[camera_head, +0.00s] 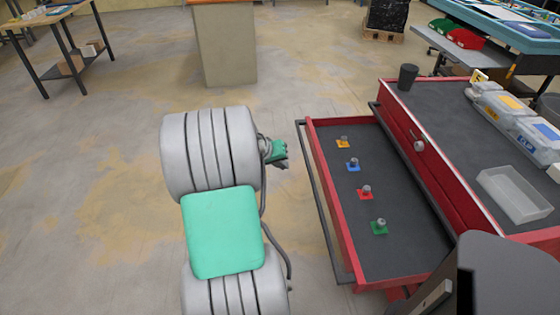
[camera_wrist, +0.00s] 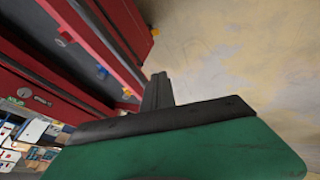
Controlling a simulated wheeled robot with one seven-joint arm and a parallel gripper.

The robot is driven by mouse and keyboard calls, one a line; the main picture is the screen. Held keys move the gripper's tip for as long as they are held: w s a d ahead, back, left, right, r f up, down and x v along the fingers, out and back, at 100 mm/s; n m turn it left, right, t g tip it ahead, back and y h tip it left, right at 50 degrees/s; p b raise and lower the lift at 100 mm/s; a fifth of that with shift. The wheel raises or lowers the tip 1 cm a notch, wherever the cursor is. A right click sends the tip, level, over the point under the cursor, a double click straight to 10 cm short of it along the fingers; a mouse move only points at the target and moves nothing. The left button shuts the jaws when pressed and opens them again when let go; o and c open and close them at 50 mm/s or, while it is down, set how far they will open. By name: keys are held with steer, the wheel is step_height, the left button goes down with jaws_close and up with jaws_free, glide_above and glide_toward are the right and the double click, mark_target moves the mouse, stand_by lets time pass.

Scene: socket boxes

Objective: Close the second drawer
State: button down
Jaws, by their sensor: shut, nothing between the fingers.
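A red drawer (camera_head: 317,180) stands pulled out to the left from the red cabinet (camera_head: 480,196). A long dark handle bar (camera_head: 328,215) runs along its front. Inside are several small metal pegs on yellow, blue, red and green squares. My gripper is just left of the far end of the drawer front, mostly hidden behind my arm in the head view. In the wrist view the dark fingers of my gripper (camera_wrist: 157,90) are together and empty, beside the drawer (camera_wrist: 92,40). I cannot tell whether they touch it.
The cabinet top holds a dark cup (camera_head: 408,76), a clear tray (camera_head: 515,194) and several bins. A red drawer front (camera_head: 437,172) with a round lock is shut above the open drawer. The floor left of my arm is clear.

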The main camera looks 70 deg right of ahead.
steer(key=s+d+f, duration=0.4)
steer(key=shift+s+d, duration=0.2)
steer(key=shift+d, duration=0.15)
steer(key=shift+s+d, duration=0.1)
